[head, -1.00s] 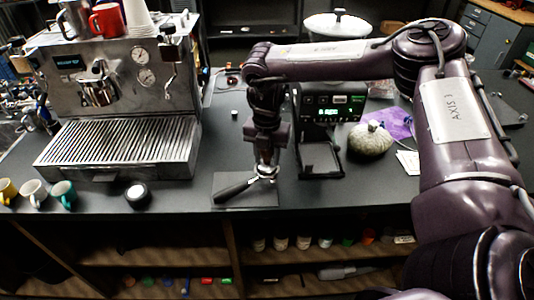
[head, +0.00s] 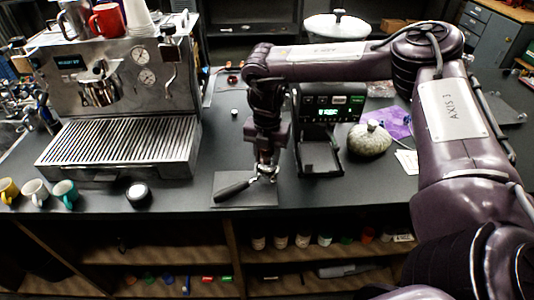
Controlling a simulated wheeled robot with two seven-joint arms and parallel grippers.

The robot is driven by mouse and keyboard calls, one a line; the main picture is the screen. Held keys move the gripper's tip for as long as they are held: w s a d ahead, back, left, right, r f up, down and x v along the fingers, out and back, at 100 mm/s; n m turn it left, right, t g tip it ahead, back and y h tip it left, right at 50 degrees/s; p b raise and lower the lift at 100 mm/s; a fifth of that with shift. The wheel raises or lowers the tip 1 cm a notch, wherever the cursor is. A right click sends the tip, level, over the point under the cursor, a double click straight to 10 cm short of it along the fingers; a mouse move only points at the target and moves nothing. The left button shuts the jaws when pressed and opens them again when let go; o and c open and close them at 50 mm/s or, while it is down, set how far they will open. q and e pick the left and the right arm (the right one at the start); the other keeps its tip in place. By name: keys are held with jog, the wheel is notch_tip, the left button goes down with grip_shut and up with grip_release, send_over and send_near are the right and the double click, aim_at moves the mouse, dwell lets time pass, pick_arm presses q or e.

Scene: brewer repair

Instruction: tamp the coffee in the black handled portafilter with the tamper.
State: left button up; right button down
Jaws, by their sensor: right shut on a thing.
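The black handled portafilter (head: 235,188) lies on a dark mat (head: 262,195) near the counter's front edge, its handle pointing left and its metal basket at the right. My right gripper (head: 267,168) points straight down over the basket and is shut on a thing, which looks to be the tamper. The tamper is mostly hidden between the fingers and the basket. I cannot tell how deep it sits in the basket or see the coffee. My left gripper is not in view.
Open shelves lie below the counter.

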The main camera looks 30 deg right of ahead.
jog(key=shift+f, duration=1)
dwell(1.2)
jog(key=shift+s+f, duration=0.1)
dwell(0.7)
jog(key=c, duration=1.2)
grip_release()
jog(key=shift+c, duration=0.2)
jog(key=shift+p, duration=0.3)
jog(key=shift+r+p, duration=1.1)
jog(key=shift+r, duration=0.1)
